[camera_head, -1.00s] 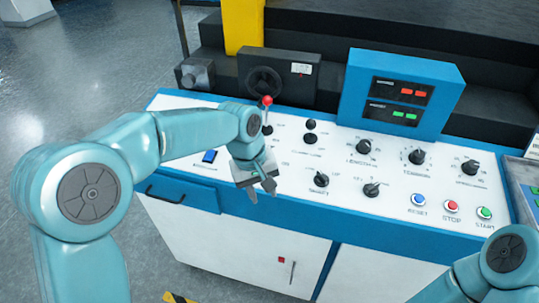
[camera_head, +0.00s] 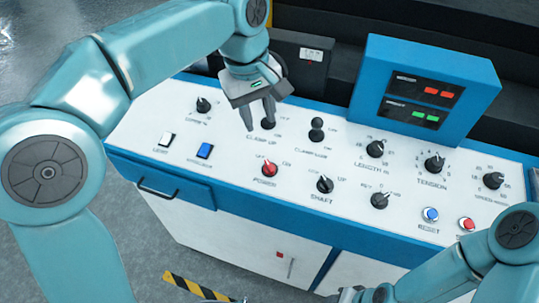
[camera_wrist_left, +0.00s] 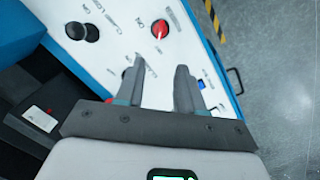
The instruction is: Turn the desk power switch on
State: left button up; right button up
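The power switch is a red rotary knob (camera_head: 269,168) with a white pointer mark, labelled POWER, on the white desk panel. Its pointer is turned toward the upper left in the head view. The red knob also shows at the top of the left wrist view (camera_wrist_left: 160,28). My left gripper (camera_head: 260,118) is above the panel, behind the red knob and close to the black clamp-up knob (camera_head: 268,124). Its two fingers (camera_wrist_left: 158,82) are apart with nothing between them, short of the red knob. My right arm is at the lower right; its gripper is mostly cut off.
Other knobs stand close by: the shaft knob (camera_head: 325,184), the clamp-down knob (camera_head: 316,130) and the length knob (camera_head: 375,149). A blue display box (camera_head: 422,95) rises at the back right.

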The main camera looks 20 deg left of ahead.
aim_at(269, 165)
pick_arm(q)
jog(key=f, duration=0.5)
jog(key=d+f, duration=0.1)
jog(key=f, duration=0.4)
jog(key=w+f+b, duration=0.1)
jog(key=f, duration=0.4)
jog(key=shift+d+f, duration=0.3)
jog(key=shift+f, duration=0.05)
grip_shut()
